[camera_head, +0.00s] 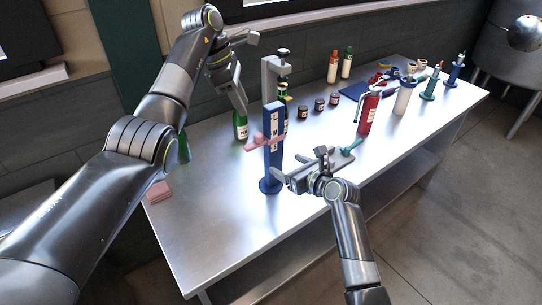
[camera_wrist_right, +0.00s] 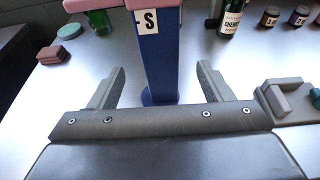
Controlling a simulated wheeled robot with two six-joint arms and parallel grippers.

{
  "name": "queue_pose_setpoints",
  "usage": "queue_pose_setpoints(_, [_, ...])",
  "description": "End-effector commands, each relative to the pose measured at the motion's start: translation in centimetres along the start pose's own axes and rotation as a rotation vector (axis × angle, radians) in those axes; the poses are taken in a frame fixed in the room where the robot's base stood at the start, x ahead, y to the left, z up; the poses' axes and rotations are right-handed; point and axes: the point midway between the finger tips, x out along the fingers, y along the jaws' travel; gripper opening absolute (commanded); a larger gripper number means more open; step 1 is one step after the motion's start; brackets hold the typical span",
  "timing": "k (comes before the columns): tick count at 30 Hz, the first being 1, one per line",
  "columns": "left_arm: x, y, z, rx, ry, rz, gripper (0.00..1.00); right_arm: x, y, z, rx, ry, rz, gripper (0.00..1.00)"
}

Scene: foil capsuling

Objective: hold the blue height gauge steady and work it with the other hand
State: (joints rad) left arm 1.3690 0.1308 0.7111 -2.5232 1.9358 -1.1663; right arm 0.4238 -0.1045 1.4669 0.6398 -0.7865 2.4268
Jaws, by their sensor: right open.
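The blue height gauge (camera_head: 272,165) stands upright near the table's front edge. My right gripper (camera_head: 297,166) is open low in front of the column. In the right wrist view its fingers (camera_wrist_right: 160,72) stand apart on either side of the blue column, with a gap to each side.
Behind the gauge are a green bottle (camera_head: 241,126), several dark jars (camera_head: 319,104) and a red dispenser (camera_head: 369,112). A grey device with a teal lever (camera_head: 350,149) sits right of my right gripper. Pink blocks (camera_head: 159,191) lie at the left edge. The front left tabletop is clear.

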Motion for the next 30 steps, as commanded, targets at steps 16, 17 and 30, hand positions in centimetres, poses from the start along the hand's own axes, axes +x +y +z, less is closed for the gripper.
queue_pose_setpoints(16, [0.0,0.0,0.0,0.0,0.0,0.0,0.36,6.7,0.0,0.0,0.0,0.001,0.0,0.73])
queue_pose_setpoints(17, [0.0,0.0,0.0,0.0,0.0,0.0,0.36,7.0,0.0,0.0,-0.001,0.001,0.0,0.73])
queue_pose_setpoints(30, [0.0,0.0,0.0,0.0,0.0,0.0,0.36,9.8,0.0,0.0,-0.001,0.0,0.0,0.73])
